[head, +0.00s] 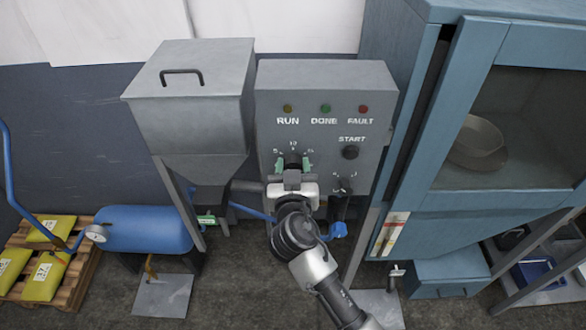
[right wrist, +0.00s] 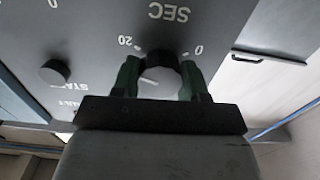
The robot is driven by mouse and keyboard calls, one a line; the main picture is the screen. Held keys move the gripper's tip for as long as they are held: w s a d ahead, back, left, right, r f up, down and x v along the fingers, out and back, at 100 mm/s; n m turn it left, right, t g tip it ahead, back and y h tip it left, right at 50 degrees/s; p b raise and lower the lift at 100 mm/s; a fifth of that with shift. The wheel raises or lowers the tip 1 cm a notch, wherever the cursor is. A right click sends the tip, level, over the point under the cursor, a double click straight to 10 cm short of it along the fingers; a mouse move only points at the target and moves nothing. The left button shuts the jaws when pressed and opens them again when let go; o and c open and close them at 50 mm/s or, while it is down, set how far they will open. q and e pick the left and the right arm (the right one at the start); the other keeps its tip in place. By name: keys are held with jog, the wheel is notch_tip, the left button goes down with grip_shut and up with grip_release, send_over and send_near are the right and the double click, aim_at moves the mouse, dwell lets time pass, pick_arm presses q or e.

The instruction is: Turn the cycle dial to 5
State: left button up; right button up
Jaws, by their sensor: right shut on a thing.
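The cycle dial (head: 292,158) is a dark round knob on the grey control panel (head: 325,85), with a scale of small numbers around it. In the right wrist view the dial (right wrist: 160,76) appears upside down, under the letters SEC, with 20 to its left and 0 to its right. My right gripper (head: 293,166) is shut on the dial, one green finger on each side. Its pointer is partly hidden and I cannot read its setting exactly. My left gripper is not in view.
RUN, DONE and FAULT lamps sit above the dial. A black START button (head: 350,152) and a smaller knob (head: 344,185) are to its right. A grey hopper (head: 195,100) stands left, a blue cabinet (head: 480,230) right. A blue tank (head: 145,229) is low left.

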jog(key=n, duration=0.3)
jog(key=shift+n, duration=0.3)
jog(key=n, duration=0.4)
jog(key=shift+n, duration=0.3)
jog(key=n+p, duration=0.1)
jog(key=n, duration=0.3)
jog(key=shift+r, duration=0.1)
jog(key=n+p, duration=0.2)
jog(key=n, duration=0.4)
jog(key=n+p, duration=0.1)
jog(key=n, duration=0.1)
jog(key=shift+n, duration=0.3)
jog(key=n, duration=0.3)
jog(key=shift+n, duration=0.4)
jog(key=n, duration=0.4)
jog(key=shift+f+p, duration=0.2)
jog(key=shift+p, duration=0.1)
jog(key=shift+n, duration=2.4)
